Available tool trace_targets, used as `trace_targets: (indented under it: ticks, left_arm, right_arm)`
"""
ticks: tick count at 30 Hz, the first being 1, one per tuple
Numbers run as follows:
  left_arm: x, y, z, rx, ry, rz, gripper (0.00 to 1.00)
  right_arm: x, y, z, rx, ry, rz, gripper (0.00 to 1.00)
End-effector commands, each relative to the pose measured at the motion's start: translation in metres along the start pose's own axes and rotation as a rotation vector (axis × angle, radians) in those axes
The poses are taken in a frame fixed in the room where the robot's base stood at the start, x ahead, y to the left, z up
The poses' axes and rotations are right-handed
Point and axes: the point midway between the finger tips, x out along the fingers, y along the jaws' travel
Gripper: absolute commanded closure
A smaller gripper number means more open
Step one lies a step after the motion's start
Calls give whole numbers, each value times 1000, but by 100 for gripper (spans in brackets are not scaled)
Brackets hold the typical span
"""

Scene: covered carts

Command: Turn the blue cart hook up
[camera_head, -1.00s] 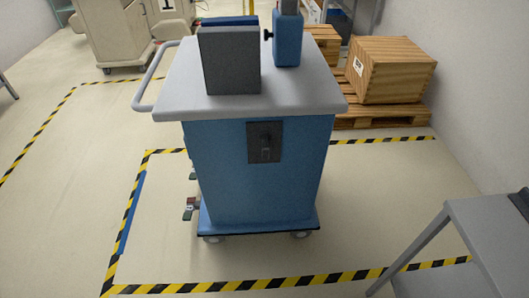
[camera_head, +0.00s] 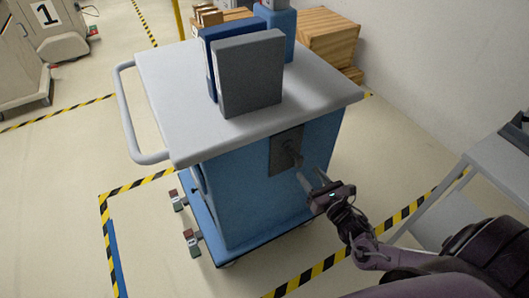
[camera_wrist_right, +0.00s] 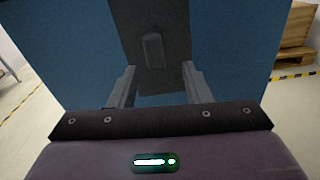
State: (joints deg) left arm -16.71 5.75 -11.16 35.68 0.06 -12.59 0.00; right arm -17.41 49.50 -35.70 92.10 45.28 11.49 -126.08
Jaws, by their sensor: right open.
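The blue cart (camera_head: 250,190) stands in front of me with a grey top. A dark plate (camera_head: 284,150) on its side carries the small dark hook (camera_head: 293,156). In the right wrist view the hook (camera_wrist_right: 154,50) shows as a dark upright piece on the plate, ahead of the fingers. My right gripper (camera_head: 312,178) is open just in front of and below the hook, apart from it. Its two fingers also show in the wrist view (camera_wrist_right: 158,85), with nothing between them. My left gripper is not in view.
Grey and blue box-like items (camera_head: 250,75) stand on the cart top (camera_head: 160,80). A grey side table (camera_head: 500,165) is at the right, near my right arm. Wooden crates (camera_head: 325,40) are behind the cart. Open floor (camera_head: 60,170) lies at the left.

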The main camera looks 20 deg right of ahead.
Motion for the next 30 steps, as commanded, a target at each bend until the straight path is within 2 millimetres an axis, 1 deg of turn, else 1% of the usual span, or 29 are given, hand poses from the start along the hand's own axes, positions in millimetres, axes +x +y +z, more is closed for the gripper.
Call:
trace_targets:
  ticks: [2, 5, 9, 12, 16, 19, 24, 29, 30]
  left_arm:
    - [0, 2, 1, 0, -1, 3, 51]
    - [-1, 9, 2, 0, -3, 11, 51]
    - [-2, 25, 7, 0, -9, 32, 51]
    - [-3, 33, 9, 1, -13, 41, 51]
    - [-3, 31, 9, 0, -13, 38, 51]
    - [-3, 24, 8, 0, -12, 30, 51]
    - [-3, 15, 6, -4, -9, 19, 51]
    - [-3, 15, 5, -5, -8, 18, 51]
    - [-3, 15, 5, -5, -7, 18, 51]
  right_arm:
    - [0, 4, 10, -52, -20, 16, 56]
    - [7, 6, 13, -72, -30, 19, 56]
    - [27, 6, 15, -70, -32, 18, 56]
    - [44, 7, 14, -68, -31, 18, 56]
    - [63, 7, 14, -67, -29, 17, 56]
    - [72, 7, 14, -68, -27, 18, 56]
    - [78, 7, 13, -66, -25, 18, 56]
    - [78, 7, 13, -66, -25, 18, 56]
    - [78, 7, 13, -66, -25, 18, 58]
